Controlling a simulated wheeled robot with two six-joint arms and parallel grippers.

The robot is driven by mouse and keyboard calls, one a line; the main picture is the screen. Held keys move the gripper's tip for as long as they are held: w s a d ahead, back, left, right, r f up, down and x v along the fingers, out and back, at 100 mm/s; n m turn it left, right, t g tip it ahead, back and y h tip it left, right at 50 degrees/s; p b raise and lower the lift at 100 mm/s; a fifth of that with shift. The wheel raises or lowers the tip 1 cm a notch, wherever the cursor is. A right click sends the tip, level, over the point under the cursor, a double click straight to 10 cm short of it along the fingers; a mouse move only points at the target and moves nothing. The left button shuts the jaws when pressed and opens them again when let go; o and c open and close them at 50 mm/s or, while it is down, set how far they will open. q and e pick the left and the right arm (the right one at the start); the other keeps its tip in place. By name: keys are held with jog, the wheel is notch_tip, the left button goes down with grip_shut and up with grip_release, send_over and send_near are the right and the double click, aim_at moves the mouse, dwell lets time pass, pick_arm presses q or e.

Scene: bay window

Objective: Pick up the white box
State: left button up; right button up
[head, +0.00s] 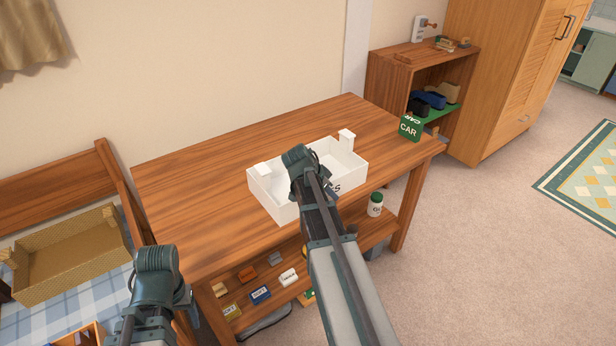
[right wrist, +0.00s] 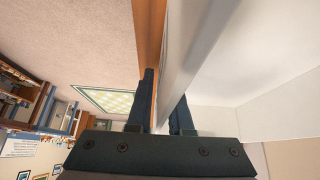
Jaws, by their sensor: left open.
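The white box (head: 352,166) is an open-topped tray with a raised tab at each end and part of a dark label on its front. It rests on the wooden table (head: 210,170). My right gripper (head: 300,160) is at the box's near long wall. In the right wrist view the white wall (right wrist: 185,60) runs between the two close-set fingers (right wrist: 165,110), which look shut on it. My left gripper (head: 156,262) is open, left of the table's near corner and apart from the box. Its fingertips are hidden from the head camera.
A green CAR block (head: 410,128) stands at the table's right end. The shelf below holds a jar (head: 375,204) and several small boxes (head: 260,294). A wicker basket (head: 75,258) sits on the bench at left. A bookcase (head: 400,75) stands behind. The carpet at right is clear.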

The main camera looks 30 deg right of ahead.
grip_shut()
dwell(1.0)
jog(key=shift+r, duration=0.1)
jog(key=shift+r+p, duration=0.5)
jog(key=shift+p, duration=0.15)
notch_tip(320, 180, up, 3)
jog(key=p, duration=0.2)
jog(key=shift+p, duration=0.4)
jog(key=s+a, duration=0.9)
jog(key=a, duration=0.4)
jog(key=shift+s+r+p, duration=0.3)
jog(key=shift+r+p, duration=0.1)
jog(key=shift+p, duration=0.05)
